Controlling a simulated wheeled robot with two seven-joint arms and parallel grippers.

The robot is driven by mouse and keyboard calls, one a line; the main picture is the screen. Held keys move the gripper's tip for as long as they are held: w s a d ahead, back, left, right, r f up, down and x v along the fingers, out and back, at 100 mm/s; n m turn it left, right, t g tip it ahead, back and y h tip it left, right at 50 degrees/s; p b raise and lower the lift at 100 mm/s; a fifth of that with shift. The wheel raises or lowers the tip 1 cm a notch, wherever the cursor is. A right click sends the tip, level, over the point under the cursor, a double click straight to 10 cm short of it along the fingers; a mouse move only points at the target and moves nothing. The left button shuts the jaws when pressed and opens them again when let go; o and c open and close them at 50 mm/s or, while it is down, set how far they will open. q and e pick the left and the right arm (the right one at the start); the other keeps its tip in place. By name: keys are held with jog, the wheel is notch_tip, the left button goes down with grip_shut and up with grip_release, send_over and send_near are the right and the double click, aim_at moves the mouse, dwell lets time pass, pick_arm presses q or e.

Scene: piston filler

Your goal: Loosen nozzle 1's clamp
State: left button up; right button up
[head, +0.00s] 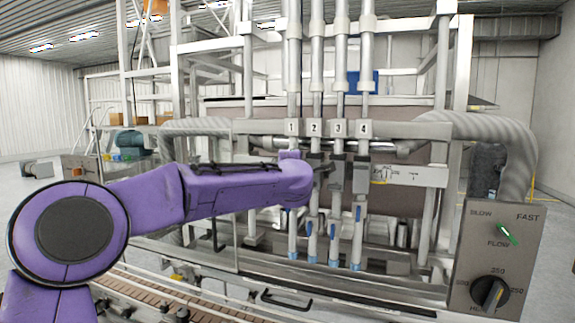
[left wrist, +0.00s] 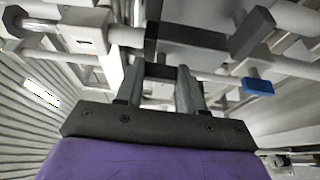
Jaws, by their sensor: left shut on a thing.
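Nozzle 1 (head: 292,235) is the leftmost of the upright nozzles in the head view, under the number 1 plate (head: 291,127). My left arm covers its clamp in that view. In the left wrist view my left gripper (left wrist: 158,74) has its two grey fingers shut on a dark piece, which I take to be the clamp handle (left wrist: 158,70). A longer dark block (left wrist: 192,44) sits just beyond the fingers. How far the clamp is turned cannot be told. My right gripper is not in view.
Nozzles 2 (head: 313,240), 3 (head: 334,240) and 4 (head: 357,238) stand close to the right, with dark clamps above. A conveyor (head: 150,300) runs below. A control panel (head: 497,258) with a knob stands at the right front.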

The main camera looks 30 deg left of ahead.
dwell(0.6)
pick_arm(q)
jog(key=o, duration=1)
jog(key=shift+o, duration=0.2)
jog(key=b+v, duration=0.5)
jog(key=v, duration=0.5)
jog(key=shift+d, duration=0.25)
jog(key=shift+s+a+r+n, duration=0.1)
jog(key=shift+n, duration=0.2)
